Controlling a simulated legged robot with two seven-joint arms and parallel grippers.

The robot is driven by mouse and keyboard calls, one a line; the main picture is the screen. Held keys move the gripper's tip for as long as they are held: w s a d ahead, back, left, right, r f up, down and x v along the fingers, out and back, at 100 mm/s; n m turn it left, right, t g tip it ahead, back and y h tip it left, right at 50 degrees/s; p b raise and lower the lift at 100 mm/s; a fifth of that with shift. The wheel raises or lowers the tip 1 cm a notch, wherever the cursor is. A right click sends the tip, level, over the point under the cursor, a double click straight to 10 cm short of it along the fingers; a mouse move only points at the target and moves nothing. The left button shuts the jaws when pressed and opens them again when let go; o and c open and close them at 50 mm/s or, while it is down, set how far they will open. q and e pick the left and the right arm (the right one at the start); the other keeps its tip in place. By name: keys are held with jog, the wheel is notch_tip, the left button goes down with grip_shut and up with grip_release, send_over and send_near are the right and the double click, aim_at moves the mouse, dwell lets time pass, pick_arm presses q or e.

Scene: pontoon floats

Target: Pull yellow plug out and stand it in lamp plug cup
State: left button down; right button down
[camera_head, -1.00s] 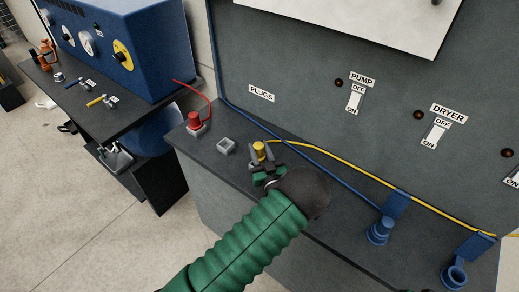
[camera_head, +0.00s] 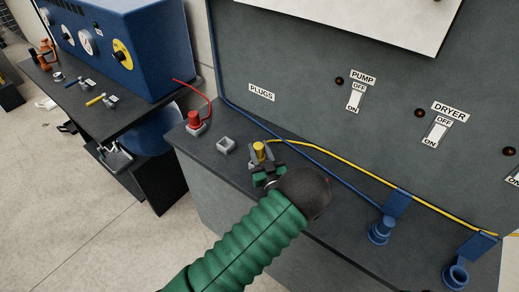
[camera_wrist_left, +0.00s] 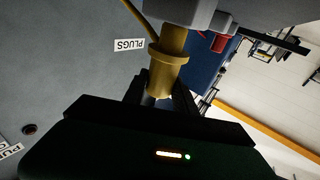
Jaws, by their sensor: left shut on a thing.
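The yellow plug (camera_head: 259,149) stands upright in a grey socket (camera_wrist_left: 195,18) on the dark bench top, with its yellow cable running off to the right. My left gripper (camera_head: 262,162) is shut on the yellow plug; its fingers lie at the plug's end in the left wrist view, where the plug (camera_wrist_left: 168,68) still meets the grey socket. An empty grey square socket (camera_head: 226,145) stands to the left of it. Two blue cups, one (camera_head: 381,231) and another (camera_head: 455,277), stand at the right; I cannot tell which is the lamp plug cup. My right gripper is not in view.
A red plug (camera_head: 194,119) sits in another grey socket at the left end of the bench. A blue cable (camera_head: 300,150) and the yellow cable (camera_head: 370,178) lie across the bench. The upright panel (camera_head: 310,50) with switches closes off the back.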

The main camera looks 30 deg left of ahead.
pick_arm(q)
jog(key=shift+r, duration=0.15)
jog(key=shift+r, duration=0.15)
jog(key=shift+a, duration=0.1)
dwell(1.6)
jog(key=shift+f+b, duration=0.35)
jog(key=shift+b, duration=0.25)
jog(key=shift+r, duration=0.1)
jog(key=shift+r+p, duration=1.95)
jog(key=shift+r, duration=0.85)
jog(key=shift+f, duration=0.15)
